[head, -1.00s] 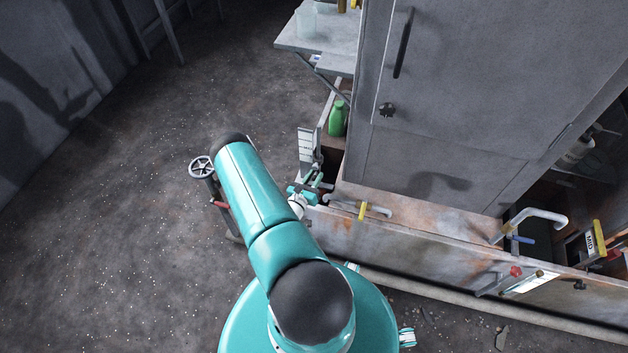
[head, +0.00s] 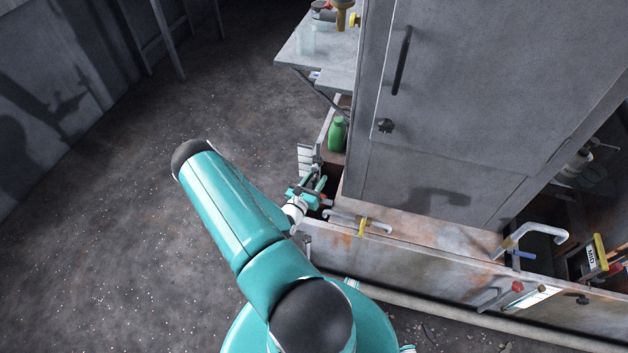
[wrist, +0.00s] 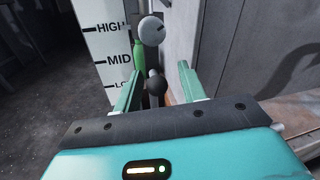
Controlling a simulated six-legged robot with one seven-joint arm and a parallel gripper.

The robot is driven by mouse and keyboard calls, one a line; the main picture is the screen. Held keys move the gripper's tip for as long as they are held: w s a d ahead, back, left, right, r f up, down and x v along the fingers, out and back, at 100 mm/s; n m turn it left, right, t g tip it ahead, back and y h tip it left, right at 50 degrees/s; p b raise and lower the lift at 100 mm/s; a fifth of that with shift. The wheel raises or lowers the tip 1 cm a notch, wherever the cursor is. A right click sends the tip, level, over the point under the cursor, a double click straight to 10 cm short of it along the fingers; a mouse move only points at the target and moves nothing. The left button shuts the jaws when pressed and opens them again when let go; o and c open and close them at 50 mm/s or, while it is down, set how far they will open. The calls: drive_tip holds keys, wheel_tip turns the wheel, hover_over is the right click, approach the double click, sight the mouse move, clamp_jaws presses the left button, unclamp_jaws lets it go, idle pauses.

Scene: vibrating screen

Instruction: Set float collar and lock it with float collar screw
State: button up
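A white level board (wrist: 105,50) marked HIGH, MID and a partly hidden lower mark stands ahead in the wrist view; it also shows in the head view (head: 305,160). Beside it are a pale grey round disc (wrist: 151,31) on top and a dark round knob (wrist: 156,83) below it. I cannot tell for sure which is the float collar or its screw. My gripper (wrist: 160,68) is open, its two teal fingers apart, with the dark knob showing between them. I see no contact. In the head view my gripper (head: 318,189) is small beside the board.
A green bottle (head: 338,134) stands behind the board. A tall grey cabinet (head: 455,100) rises close on the right. Open floor (head: 110,250) lies on the left.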

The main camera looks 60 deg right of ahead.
drive_tip(key=shift+w, duration=0.1)
drive_tip(key=shift+a, duration=0.35)
drive_tip(key=a, duration=1.3)
drive_tip(key=shift+w, duration=0.25)
